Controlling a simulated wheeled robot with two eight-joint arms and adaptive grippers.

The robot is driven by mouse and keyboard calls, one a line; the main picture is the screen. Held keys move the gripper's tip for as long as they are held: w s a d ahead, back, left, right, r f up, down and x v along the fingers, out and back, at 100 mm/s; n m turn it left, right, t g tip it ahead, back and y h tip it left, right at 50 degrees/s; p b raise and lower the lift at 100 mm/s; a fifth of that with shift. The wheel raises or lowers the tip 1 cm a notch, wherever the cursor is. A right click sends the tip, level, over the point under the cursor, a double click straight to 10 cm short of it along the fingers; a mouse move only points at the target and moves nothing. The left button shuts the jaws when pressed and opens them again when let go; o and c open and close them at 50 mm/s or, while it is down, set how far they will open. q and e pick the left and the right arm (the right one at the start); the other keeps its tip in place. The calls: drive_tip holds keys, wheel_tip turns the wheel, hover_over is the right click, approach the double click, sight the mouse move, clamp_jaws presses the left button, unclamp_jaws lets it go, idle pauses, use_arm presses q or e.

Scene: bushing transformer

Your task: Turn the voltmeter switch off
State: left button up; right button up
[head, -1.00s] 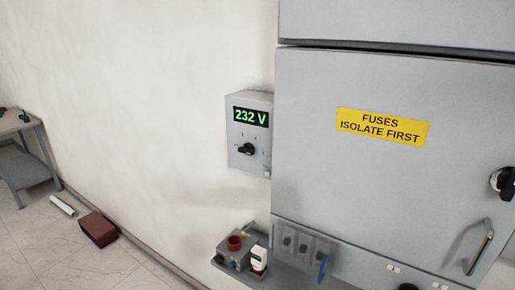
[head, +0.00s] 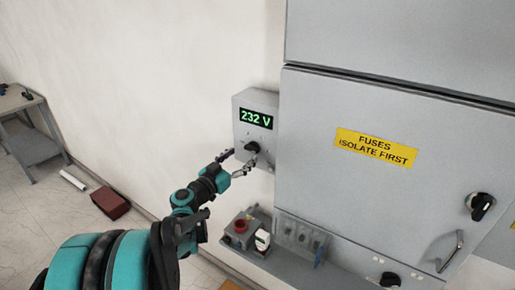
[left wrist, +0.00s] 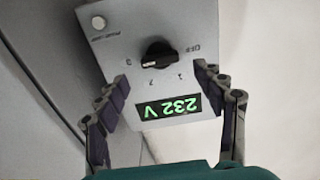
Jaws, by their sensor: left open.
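The voltmeter box (head: 243,103) is a small grey panel on the wall, left of the big cabinet. Its display (head: 256,119) reads 232 V in green. The black rotary switch (head: 251,147) sits below the display. In the left wrist view the panel is upside down, with the switch (left wrist: 157,57) between the numbers and the OFF mark (left wrist: 193,48). My left gripper (head: 238,163) is open in front of the panel, its fingers on either side of the switch. In the wrist view its fingertips (left wrist: 160,74) are apart, and I cannot tell whether they touch anything. My right gripper is not in view.
The grey cabinet (head: 390,200) with a yellow fuse label (head: 375,148) stands close on the right. Below the voltmeter a shelf holds a box with a red ring (head: 240,227) and a small white item (head: 262,240). A table (head: 18,103) and brown box (head: 110,203) are far left.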

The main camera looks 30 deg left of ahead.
sight(250, 149)
use_arm(q)
drive_tip(key=w, duration=0.5)
drive_tip(key=shift+w+d, duration=0.1)
drive_tip(key=shift+d, duration=0.1)
drive_tip(key=shift+c, duration=0.3)
drive_tip(key=c, duration=1.1)
